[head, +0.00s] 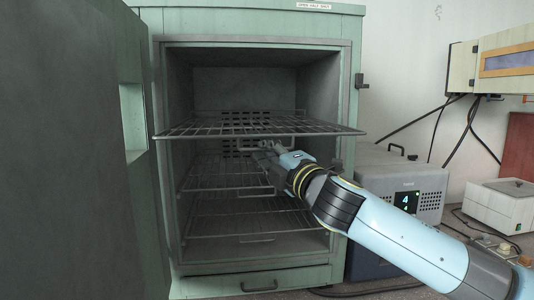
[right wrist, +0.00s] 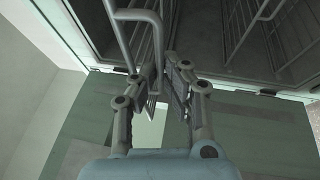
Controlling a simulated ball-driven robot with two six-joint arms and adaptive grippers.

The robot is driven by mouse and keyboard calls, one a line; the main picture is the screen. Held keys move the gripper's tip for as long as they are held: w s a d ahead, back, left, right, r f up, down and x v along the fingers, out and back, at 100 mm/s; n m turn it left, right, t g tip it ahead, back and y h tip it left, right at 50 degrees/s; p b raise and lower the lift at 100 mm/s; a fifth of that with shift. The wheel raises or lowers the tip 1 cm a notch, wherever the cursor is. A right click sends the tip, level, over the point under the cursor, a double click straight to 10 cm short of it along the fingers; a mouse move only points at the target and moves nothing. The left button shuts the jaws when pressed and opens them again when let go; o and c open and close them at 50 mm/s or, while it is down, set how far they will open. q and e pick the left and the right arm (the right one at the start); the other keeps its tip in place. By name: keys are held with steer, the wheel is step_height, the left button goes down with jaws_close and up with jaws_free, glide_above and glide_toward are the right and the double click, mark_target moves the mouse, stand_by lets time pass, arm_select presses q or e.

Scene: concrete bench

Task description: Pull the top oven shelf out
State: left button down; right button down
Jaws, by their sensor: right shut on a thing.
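The top oven shelf (head: 215,130), a grey wire rack, sticks partly out of the oven (head: 248,24); its front edge spans wider in the head view than the opening. My right gripper (head: 264,150) comes in from the right, just under the shelf's front edge. It is shut on the shelf's handle, mostly hidden by the fingers in the head view. In the right wrist view, the bent handle bar (right wrist: 127,45) runs down to between the fingers of the right gripper (right wrist: 160,85). My left gripper is not in view.
Lower wire shelves (head: 235,207) sit inside the oven. The green oven door (head: 75,150) stands open on the left. A grey box with a lit display (head: 428,200) stands right of the oven, behind my right arm. A white device (head: 500,203) is farther right.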

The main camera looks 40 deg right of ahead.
steer(key=c, duration=1.7)
jaws_free()
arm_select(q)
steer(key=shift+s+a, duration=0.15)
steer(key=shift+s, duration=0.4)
arm_select(e)
steer(key=v, duration=1.2)
